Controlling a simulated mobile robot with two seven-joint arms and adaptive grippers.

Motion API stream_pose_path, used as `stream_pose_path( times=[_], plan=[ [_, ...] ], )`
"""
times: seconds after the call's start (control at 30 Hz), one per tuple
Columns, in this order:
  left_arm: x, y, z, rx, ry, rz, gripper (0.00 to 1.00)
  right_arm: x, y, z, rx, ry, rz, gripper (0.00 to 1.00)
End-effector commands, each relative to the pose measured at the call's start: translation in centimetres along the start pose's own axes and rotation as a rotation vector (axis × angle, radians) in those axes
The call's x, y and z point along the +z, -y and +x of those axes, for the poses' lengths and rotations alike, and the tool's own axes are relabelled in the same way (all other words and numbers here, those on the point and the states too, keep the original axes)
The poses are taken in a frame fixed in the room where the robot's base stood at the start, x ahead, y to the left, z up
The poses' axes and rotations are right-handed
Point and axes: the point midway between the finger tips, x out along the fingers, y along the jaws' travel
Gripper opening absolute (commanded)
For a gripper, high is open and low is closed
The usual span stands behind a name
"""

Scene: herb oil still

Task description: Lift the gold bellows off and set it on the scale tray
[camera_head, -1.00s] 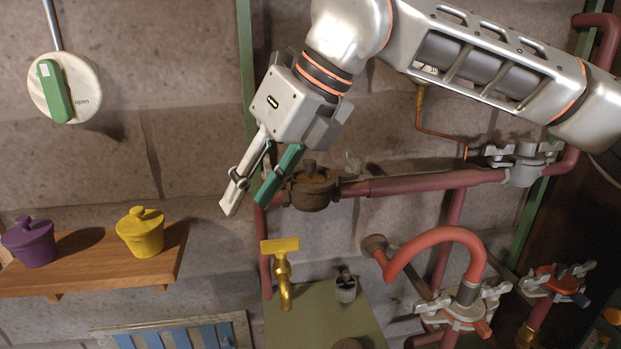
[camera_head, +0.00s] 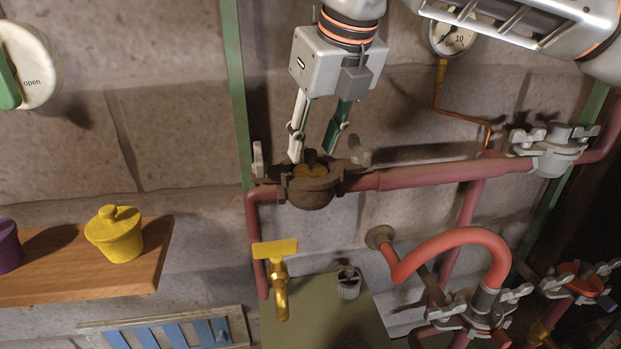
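My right gripper (camera_head: 316,155) is open and empty, pointing down, with one pale and one green finger. Its fingertips are just above or beside a round brown-gold fitting (camera_head: 312,194) with a small knob, set in the red pipe line between grey wing clamps. I cannot tell whether they touch. I cannot tell for sure which thing is the gold bellows; a small gold part also shows at the lower right edge (camera_head: 541,333). No scale tray can be made out with certainty. My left gripper is not in view.
A small grey knurled part (camera_head: 348,284) is on the olive panel (camera_head: 310,325). A wooden shelf (camera_head: 80,284) holds a yellow pot (camera_head: 114,235). A curved red pipe (camera_head: 445,242) and a pressure gauge (camera_head: 450,36) are at right.

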Motion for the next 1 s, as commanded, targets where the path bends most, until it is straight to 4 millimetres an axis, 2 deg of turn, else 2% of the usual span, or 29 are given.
stream_pose_path(
  times=[0.13, 0.37, 0.5, 0.87, 1.0],
  plan=[
    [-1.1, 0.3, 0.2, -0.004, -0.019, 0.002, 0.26, -0.1, -0.1, 1.2, 0.001, -0.002, -0.001, 0.34],
    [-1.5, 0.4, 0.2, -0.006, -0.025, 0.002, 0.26, 0.0, -0.1, 1.4, 0.001, -0.001, -0.001, 0.34],
    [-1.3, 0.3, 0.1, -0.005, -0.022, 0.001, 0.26, 0.0, -0.1, 1.4, 0.001, -0.001, -0.001, 0.0],
    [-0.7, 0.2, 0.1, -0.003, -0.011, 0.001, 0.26, 0.1, -0.1, 1.2, 0.001, 0.001, -0.001, 0.0],
    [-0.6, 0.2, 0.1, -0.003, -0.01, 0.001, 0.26, 0.7, 0.0, -0.2, -0.001, 0.005, 0.001, 0.0]
  ],
)
